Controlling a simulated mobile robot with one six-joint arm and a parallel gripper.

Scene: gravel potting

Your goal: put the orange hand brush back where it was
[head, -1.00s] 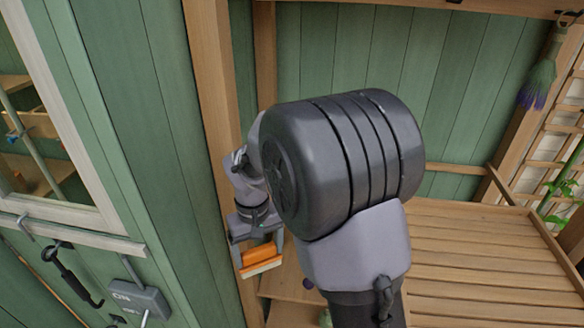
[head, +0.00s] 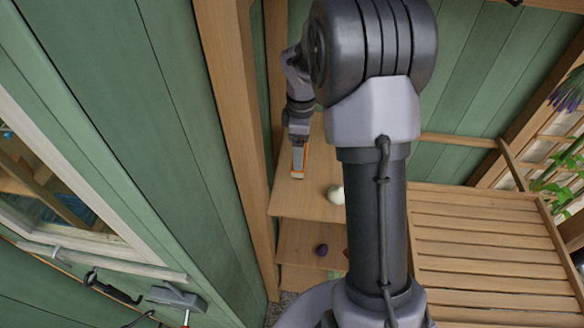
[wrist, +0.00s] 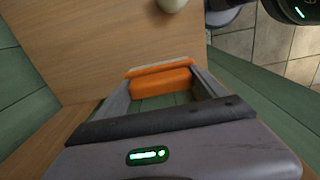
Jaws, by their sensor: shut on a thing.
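The orange hand brush (wrist: 160,82) is held between the two fingers of my gripper (wrist: 164,92) in the wrist view. An orange body and a second orange strip with a paler edge show. In the head view my gripper (head: 298,160) is over the upper wooden shelf (head: 300,205), and only a sliver of the brush (head: 305,160) shows beside a finger. I cannot tell whether the brush touches the shelf.
A cream round object (head: 335,194) sits on the upper shelf to the right of my gripper. A small purple object (head: 321,250) is on a lower shelf. A wooden post (head: 235,120) stands close on the left. A slatted bench (head: 490,250) is at the right.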

